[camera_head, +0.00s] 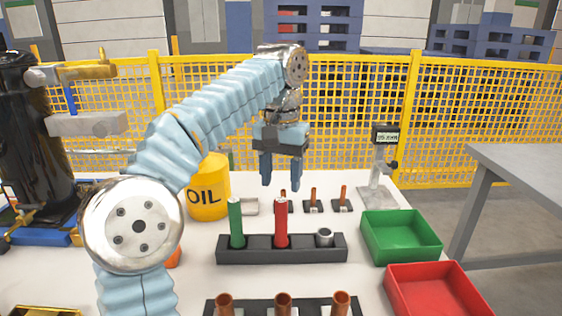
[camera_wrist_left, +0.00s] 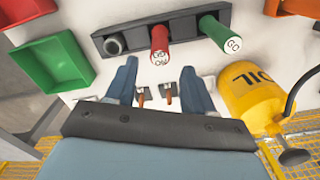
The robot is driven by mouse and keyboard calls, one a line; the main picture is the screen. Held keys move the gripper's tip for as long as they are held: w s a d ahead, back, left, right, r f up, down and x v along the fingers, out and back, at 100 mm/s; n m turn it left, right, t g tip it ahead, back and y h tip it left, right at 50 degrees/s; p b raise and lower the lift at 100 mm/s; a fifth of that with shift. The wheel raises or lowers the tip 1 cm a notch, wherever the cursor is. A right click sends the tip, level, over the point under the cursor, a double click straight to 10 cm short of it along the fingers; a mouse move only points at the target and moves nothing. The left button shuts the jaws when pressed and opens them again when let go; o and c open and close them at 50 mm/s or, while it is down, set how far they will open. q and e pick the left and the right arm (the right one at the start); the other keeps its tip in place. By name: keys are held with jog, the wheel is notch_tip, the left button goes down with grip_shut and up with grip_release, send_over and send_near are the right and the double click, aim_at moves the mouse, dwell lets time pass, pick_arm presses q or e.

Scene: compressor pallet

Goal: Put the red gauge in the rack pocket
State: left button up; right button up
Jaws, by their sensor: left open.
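The red gauge (camera_head: 281,222) stands upright in the middle pocket of the black rack (camera_head: 300,255). In the wrist view the red gauge (camera_wrist_left: 160,44) shows its lettered white end. A green gauge (camera_head: 236,222) stands in the rack's left pocket; it also shows in the wrist view (camera_wrist_left: 220,32). A short grey metal ring-like part (camera_head: 324,237) sits at the rack's right pocket. My left gripper (camera_head: 280,186) is open with nothing between its fingers, above and behind the rack, apart from the red gauge. My right gripper is not in view.
Copper pins in small black blocks (camera_head: 313,205) stand behind the rack, below my left gripper. More copper tubes (camera_head: 283,302) stand in front. A yellow oil can (camera_head: 209,190) is at left. Green (camera_head: 400,238) and red (camera_head: 437,292) trays lie at right, a gauge stand (camera_head: 384,165) behind.

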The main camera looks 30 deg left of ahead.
pick_arm(q)
jog(key=shift+r, duration=1.1)
